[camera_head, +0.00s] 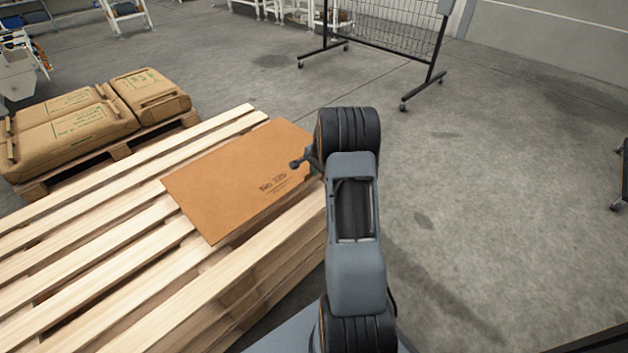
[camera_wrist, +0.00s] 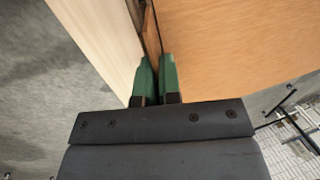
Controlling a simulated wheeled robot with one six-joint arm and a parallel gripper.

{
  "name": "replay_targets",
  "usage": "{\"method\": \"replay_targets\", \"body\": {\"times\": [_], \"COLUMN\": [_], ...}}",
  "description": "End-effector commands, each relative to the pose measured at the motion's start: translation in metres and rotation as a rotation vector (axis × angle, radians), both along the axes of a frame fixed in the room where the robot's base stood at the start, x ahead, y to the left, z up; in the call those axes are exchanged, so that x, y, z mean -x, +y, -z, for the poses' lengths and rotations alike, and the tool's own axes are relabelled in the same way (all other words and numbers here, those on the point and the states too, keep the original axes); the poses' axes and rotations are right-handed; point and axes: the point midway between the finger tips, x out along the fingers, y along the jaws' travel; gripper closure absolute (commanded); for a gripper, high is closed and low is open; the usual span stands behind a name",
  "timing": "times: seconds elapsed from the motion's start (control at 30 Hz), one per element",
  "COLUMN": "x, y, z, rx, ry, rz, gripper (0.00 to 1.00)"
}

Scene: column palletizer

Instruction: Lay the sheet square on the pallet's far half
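The brown sheet (camera_head: 235,180), printed with dark lettering, lies over the right, far part of the wooden pallet (camera_head: 90,245). Its long edges run roughly along the slats; I cannot tell whether it is exactly square or fully flat. My gripper (camera_head: 298,164) is at the sheet's right edge, partly hidden by my arm. In the wrist view, the green fingertips (camera_wrist: 156,78) are close together at the edge of the sheet (camera_wrist: 230,45), one finger on each side, and look shut on it. A pale pallet board (camera_wrist: 95,35) shows to their left.
Several brown sacks (camera_head: 85,120) lie on another low pallet (camera_head: 110,155) at the left. A black wire-mesh frame on casters (camera_head: 385,30) stands at the back. The grey floor (camera_head: 480,190) to the right is mostly clear.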

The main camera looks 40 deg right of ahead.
Motion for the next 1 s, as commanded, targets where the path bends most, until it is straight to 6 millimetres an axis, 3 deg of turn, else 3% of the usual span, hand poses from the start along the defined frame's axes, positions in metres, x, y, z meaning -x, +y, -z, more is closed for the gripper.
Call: {"method": "replay_targets", "body": {"times": [0.1, 0.43, 0.63, 1.0], "x": [-0.008, -0.018, -0.017, -0.017], "y": [-0.004, -0.008, -0.008, -0.008], "z": [0.012, 0.026, 0.053, 0.054], "rx": [0.0, 0.0, -0.001, 0.0], "ry": [0.0, 0.0, 0.001, 0.0], "rz": [0.0, 0.0, 0.0, 0.0], "gripper": [1.0, 1.0, 1.0, 1.0]}}
